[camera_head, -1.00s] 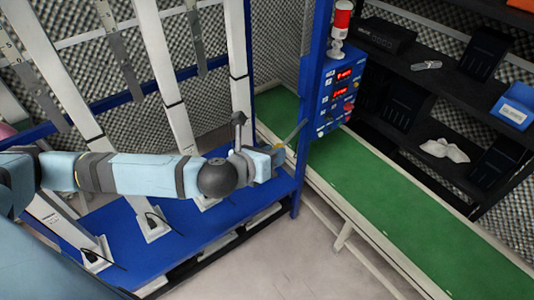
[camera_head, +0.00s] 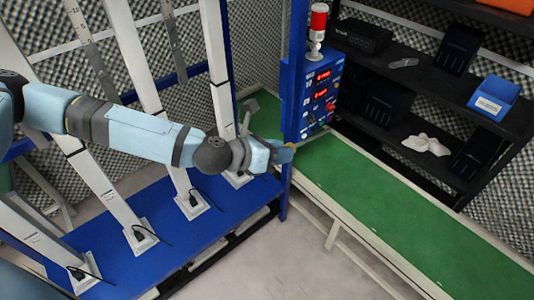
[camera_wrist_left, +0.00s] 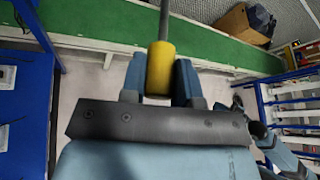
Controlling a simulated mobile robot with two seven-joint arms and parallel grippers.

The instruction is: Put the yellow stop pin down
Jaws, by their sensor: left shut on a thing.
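The yellow stop pin (camera_wrist_left: 160,68) is held between the fingers of my left gripper (camera_wrist_left: 160,85) in the left wrist view. It has a thick yellow body and a thin grey rod that runs up to the top edge. In the head view my left gripper (camera_head: 284,153) is at the near edge of the green conveyor, beside the blue post. Only a trace of yellow shows at its fingertips there. In the wrist view the pin stands out over pale floor and the green belt. My right gripper is not in view.
The green conveyor belt (camera_head: 390,207) is bare to the right. A blue control box (camera_head: 319,93) with a red lamp (camera_head: 318,18) stands just behind my left gripper. A blue bench (camera_head: 160,240) with white uprights lies below my arm. Black shelves (camera_head: 420,85) stand behind the belt.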

